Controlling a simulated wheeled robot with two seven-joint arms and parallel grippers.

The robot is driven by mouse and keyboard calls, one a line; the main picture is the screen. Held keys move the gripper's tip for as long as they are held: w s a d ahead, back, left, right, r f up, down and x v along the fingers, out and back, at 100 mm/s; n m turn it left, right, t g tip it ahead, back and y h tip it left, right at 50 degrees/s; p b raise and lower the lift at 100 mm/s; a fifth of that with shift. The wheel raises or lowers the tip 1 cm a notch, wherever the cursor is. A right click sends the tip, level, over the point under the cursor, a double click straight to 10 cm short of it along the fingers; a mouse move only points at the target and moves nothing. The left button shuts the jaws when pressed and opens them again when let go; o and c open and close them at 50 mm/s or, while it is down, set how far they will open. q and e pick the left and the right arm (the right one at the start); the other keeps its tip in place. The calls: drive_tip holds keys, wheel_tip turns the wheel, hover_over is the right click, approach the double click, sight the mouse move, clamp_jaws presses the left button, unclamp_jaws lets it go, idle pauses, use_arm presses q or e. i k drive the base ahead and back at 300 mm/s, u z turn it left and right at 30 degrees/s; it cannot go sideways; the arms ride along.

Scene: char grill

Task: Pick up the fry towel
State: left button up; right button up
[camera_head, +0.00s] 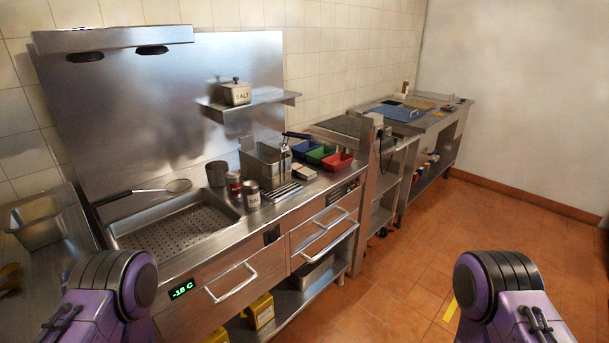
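No towel can be made out for certain. A flat blue item (400,112) lies on the far counter at the upper right; it may be cloth or a tray, too small to tell. Only purple and black parts of my two arms show, at the lower left and lower right. Neither of my grippers is in view.
A steel fry station (180,228) with a perforated basin stands at left. On it are a fry basket (266,166), a salt can (251,194), a green tray (320,154) and a red tray (337,161). A shelf holds a salt box (236,93).

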sight(306, 173)
drive_tip(key=z, duration=0.45)
drive_tip(key=i, duration=0.85)
drive_tip(key=z, duration=0.25)
